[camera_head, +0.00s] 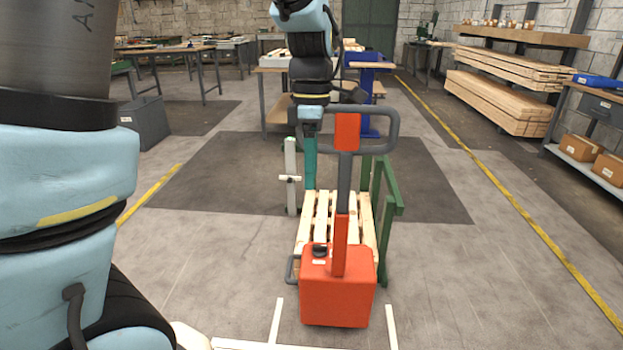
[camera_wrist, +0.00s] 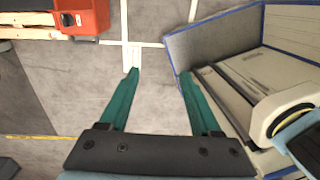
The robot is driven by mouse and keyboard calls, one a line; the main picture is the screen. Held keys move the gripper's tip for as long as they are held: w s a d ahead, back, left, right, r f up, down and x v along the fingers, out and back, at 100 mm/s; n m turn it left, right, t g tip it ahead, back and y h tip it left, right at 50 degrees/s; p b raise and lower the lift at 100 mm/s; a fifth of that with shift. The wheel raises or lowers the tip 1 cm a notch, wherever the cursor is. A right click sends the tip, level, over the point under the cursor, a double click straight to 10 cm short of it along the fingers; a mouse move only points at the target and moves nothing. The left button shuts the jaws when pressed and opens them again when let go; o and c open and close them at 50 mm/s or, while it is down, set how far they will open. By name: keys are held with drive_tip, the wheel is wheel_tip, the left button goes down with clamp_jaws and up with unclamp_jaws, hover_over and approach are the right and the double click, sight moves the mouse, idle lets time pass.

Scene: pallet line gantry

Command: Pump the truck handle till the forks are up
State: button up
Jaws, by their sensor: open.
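The orange pallet truck (camera_head: 337,290) stands on the floor ahead, and its body edge also shows at the top left of the wrist view (camera_wrist: 88,18). Its handle (camera_head: 344,185) stands nearly upright, with a dark loop grip (camera_head: 391,130) around an orange head. A slatted wooden pallet (camera_head: 322,218) lies just beyond the truck body. The forks are hidden, so their height cannot be told. My gripper (camera_head: 309,182) points down, seen left of the handle. In the wrist view my gripper (camera_wrist: 158,76) has its two teal fingers spread, with only floor between them.
A green rail frame (camera_head: 388,225) stands at the pallet's right and a pale post (camera_head: 291,175) at its left. White lines (camera_head: 276,322) mark the floor around the truck. Workbenches (camera_head: 165,50) and stacked timber (camera_head: 500,98) are farther off. Floor right of the truck is clear.

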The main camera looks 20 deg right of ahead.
drive_tip(key=shift+s+f, duration=0.1)
drive_tip(key=shift+f, duration=1.1)
clamp_jaws()
drive_tip(key=c, duration=1)
unclamp_jaws()
drive_tip(key=o, duration=1)
drive_tip(key=shift+r, duration=0.1)
wheel_tip(320, 180, up, 11)
drive_tip(key=w, duration=0.1)
drive_tip(key=shift+d+f, duration=0.2)
